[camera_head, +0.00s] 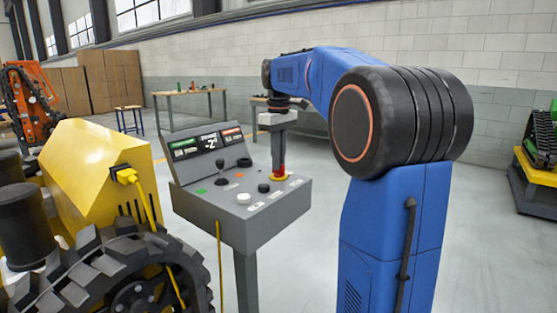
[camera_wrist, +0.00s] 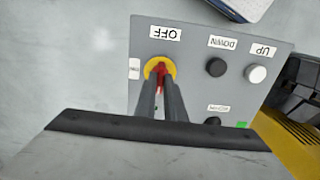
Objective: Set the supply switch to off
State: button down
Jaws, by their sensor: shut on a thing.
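The supply switch (camera_head: 281,177) is a red part on a round yellow base at the right corner of the grey control console (camera_head: 238,228). In the wrist view its yellow base (camera_wrist: 151,67) sits beside a white "OFF" label (camera_wrist: 165,33), which reads upside down. My gripper (camera_head: 279,166) reaches down onto the switch from above. In the wrist view my gripper's two fingers (camera_wrist: 161,78) are shut on the red part, which they largely hide. I cannot tell from these views which way the switch is turned.
A black button (camera_wrist: 215,67) labelled "DOWN" and a white button (camera_wrist: 256,73) labelled "UP" are close by. A joystick (camera_head: 221,172) stands on the console. A yellow tracked machine (camera_head: 95,170) is at the left.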

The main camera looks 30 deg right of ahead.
dwell(0.4)
jog(key=c, duration=1.8)
grip_release()
jog(key=shift+c, duration=0.2)
jog(key=shift+r, duration=0.15)
notch_tip(320, 180, up, 17)
jog(key=s+a+f+m+t, duration=0.2)
jog(key=s+a+f, duration=0.9)
jog(key=s+f, duration=0.35)
jog(key=s+a+f+m+t, duration=0.1)
jog(key=s+a+f, duration=0.1)
jog(key=s+f, duration=0.5)
jog(key=s+a+f+t, duration=0.1)
jog(key=s+a+f, duration=0.2)
jog(key=s+f, duration=0.5)
notch_tip(320, 180, down, 8)
jog(key=shift+s+m+t, duration=0.25)
jog(key=shift+m+t, duration=0.15)
